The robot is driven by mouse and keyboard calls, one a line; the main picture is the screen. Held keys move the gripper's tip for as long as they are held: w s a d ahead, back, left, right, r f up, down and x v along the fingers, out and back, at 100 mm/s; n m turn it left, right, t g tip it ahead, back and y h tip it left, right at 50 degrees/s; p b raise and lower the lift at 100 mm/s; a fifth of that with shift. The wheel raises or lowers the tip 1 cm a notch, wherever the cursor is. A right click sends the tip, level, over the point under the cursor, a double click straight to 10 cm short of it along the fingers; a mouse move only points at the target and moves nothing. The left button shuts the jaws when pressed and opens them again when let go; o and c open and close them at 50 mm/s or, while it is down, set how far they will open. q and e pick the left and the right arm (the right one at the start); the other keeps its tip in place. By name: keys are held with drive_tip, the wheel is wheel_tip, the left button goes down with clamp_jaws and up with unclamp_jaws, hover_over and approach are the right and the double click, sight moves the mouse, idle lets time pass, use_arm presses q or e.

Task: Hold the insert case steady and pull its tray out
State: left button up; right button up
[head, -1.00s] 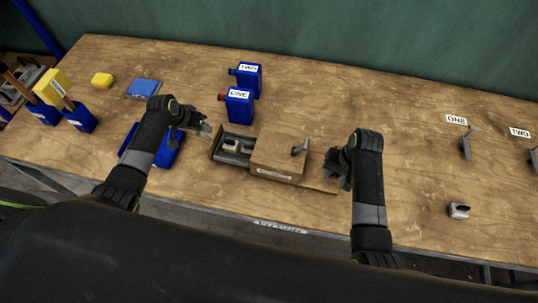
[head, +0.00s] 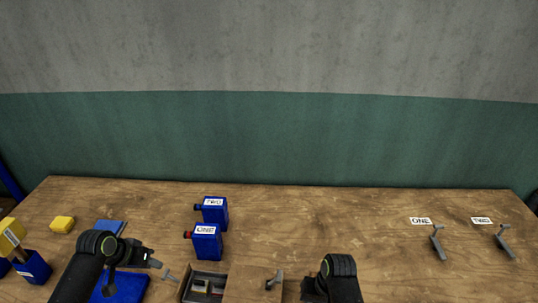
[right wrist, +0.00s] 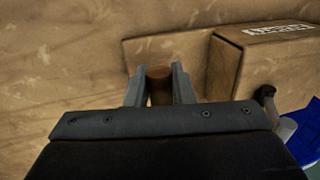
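The insert case (head: 247,286) is a brown box at the bottom of the head view, partly cut off by its edge. Its tray (head: 193,286) shows at the left end, open-topped, with grey pieces in it. The case also shows in the right wrist view (right wrist: 257,55). My left gripper (head: 166,272) is just left of the tray's end; I cannot tell if its fingers are open or touch it. My right gripper (right wrist: 159,80) is at the case's right end, its fingers on either side of a brown post (right wrist: 159,88) and seemingly closed on it.
A grey lever piece (head: 274,279) shows at the case. A blue tray (head: 121,287) lies below my left arm.

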drive_tip(key=o, duration=0.5)
drive_tip(key=shift+r, duration=0.1)
